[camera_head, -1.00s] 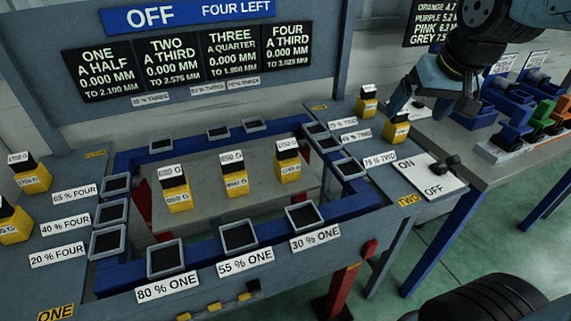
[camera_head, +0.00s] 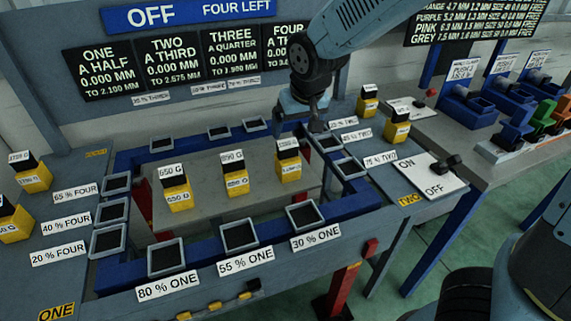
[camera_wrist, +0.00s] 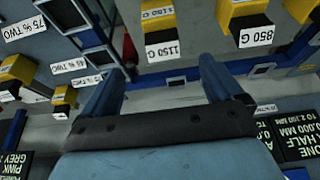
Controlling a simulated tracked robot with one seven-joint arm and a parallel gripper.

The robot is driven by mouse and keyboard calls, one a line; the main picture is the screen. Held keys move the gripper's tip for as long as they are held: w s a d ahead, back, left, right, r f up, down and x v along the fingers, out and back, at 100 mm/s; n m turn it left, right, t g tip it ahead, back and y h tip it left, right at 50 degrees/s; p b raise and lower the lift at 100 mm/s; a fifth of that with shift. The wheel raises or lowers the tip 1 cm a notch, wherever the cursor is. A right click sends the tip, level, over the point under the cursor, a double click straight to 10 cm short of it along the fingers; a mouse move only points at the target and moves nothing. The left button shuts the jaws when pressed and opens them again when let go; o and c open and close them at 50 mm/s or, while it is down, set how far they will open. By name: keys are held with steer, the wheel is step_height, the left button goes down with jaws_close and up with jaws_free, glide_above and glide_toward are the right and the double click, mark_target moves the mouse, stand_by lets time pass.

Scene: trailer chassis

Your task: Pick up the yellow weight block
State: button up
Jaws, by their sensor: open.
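Several yellow weight blocks with black tops and white labels are in view. Three stand on the grey middle plate: a left one labelled 650 G (camera_head: 176,198), a middle one (camera_head: 237,185) and a right one (camera_head: 291,172). The wrist view shows blocks labelled 1150 G (camera_wrist: 157,17) and 850 G (camera_wrist: 245,12). My gripper (camera_head: 317,124) is at the frame's back right, behind and right of the right middle block. In the wrist view my gripper (camera_wrist: 160,82) is open, with nothing between its fingers; the 1150 G block lies beyond them.
Other yellow blocks stand on the right side (camera_head: 396,133) and left side (camera_head: 34,180). The display board (camera_head: 190,60) rises behind. An ON/OFF switch panel (camera_head: 425,176) is at right.

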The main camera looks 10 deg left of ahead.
mark_target(286, 154)
steer(key=shift+x, duration=6.95)
steer(key=shift+s+a, duration=0.1)
steer(key=shift+a, duration=0.05)
steer(key=shift+a+r, duration=0.1)
jaws_close()
